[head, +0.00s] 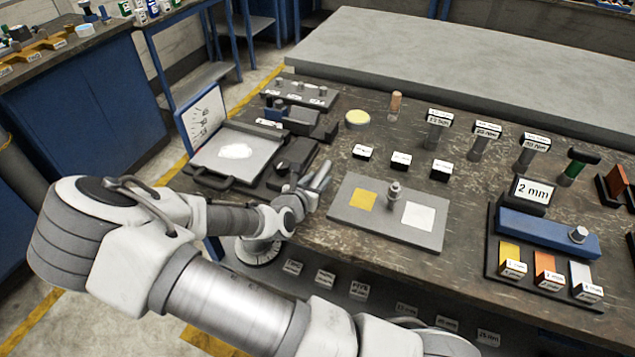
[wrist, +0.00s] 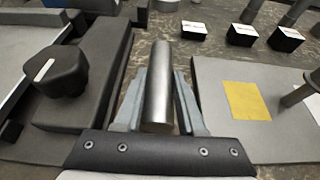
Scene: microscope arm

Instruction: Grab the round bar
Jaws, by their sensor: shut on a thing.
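The round bar (wrist: 160,85) is a smooth grey metal cylinder. In the wrist view it stands out lengthwise between the two fingers of my gripper (wrist: 160,105), which are shut on it. In the head view my gripper (head: 314,180) is over the table's near edge, between the dark device on the left and the grey plate on the right. The bar (head: 322,174) shows there only as a small grey piece at the fingers. I cannot tell from these views whether the bar touches the table.
A dark device with a black knob (wrist: 62,70) is close on the left. A grey plate (head: 345,215) with yellow and white squares and an upright post is close on the right. Small labelled black blocks (head: 401,160) stand behind. Some bare table lies between them.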

